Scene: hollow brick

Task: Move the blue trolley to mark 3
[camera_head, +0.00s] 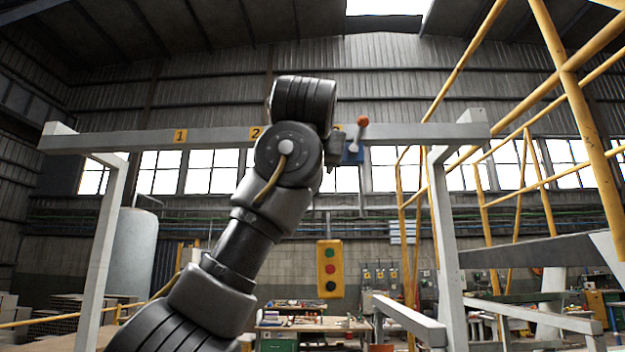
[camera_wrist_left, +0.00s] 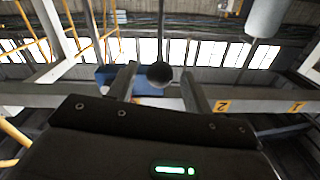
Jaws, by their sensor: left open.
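The blue trolley (camera_head: 353,152) sits on the grey overhead beam (camera_head: 400,134), partly hidden by my left arm. A lever with an orange knob (camera_head: 362,121) stands at its right side. Yellow mark 1 (camera_head: 180,136) and mark 2 (camera_head: 255,133) are left of it; a yellow sliver, its number hidden, shows beside the trolley. In the left wrist view my left gripper (camera_wrist_left: 159,88) is open, its fingers either side of a dark round knob (camera_wrist_left: 159,74) in front of the blue trolley (camera_wrist_left: 148,88). Contact cannot be told. My right gripper is not in view.
A yellow pendant box (camera_head: 330,268) with green, red and dark buttons hangs below the beam. White posts (camera_head: 103,250) hold the beam. Yellow railings (camera_head: 590,130) rise at the right. Workbenches (camera_head: 310,325) stand in the background.

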